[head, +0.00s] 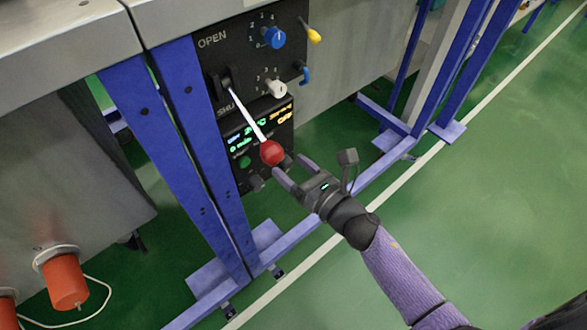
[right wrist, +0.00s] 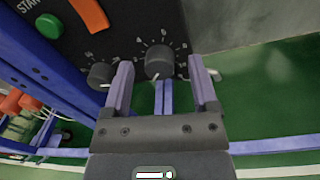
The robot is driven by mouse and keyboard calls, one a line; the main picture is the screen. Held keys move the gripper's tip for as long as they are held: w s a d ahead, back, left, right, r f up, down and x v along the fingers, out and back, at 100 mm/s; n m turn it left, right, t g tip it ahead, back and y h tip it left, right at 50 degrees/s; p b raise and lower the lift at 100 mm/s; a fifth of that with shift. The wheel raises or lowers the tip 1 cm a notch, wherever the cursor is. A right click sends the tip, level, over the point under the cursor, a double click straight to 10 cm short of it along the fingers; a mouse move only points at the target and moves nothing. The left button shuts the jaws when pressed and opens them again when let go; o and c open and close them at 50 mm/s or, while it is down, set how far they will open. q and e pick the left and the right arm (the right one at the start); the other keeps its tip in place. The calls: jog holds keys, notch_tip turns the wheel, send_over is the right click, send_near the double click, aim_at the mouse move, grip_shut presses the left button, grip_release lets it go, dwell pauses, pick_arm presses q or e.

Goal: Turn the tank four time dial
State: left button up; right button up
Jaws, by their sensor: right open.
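The tank's dark control panel (head: 240,150) hangs between blue posts in the head view. Two dark dials sit low on it. In the right wrist view one round dark dial (right wrist: 159,61), ringed by scale marks, lies between my open fingers, which show no clear contact with it. A second dark dial (right wrist: 100,74) is just left of the left finger. I cannot read which is the time dial. My right gripper (head: 290,170) is open at the panel's lower right, partly behind the red lever knob (head: 271,152). My left gripper is not in view.
A lever ends in the red knob, close to my right fingers. Above are a blue dial (head: 274,38) and a white dial (head: 276,88). A green button (right wrist: 50,26) and an orange switch (right wrist: 90,14) are up left in the wrist view. Green floor (head: 480,210) lies clear at right.

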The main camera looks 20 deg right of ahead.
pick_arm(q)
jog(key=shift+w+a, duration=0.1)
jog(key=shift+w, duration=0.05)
pick_arm(e)
jog(key=shift+c, duration=0.6)
grip_shut()
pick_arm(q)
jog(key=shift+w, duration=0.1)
